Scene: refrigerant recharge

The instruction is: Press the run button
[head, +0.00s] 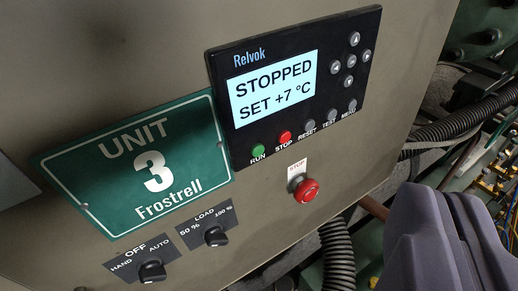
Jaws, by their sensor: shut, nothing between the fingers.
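The green run button (258,151) sits at the lower left of the black Relvok control panel (222,100), above the label RUN. The panel's lit screen (273,90) reads "STOPPED" and "SET +7 °C". The red stop button (285,137) is just to the right of the run button. My gripper (437,215) shows at the lower right of the head view as grey-purple fingers, shut and empty. It is apart from the run button, to the right and below it in the picture. Nothing hides the button.
A red mushroom stop (304,190) sticks out below the panel. Two black rotary knobs (152,271) (215,236) and a green "UNIT 3" sign (135,165) are on the cabinet face. Corrugated hoses (338,255) and pipes lie right of the cabinet edge.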

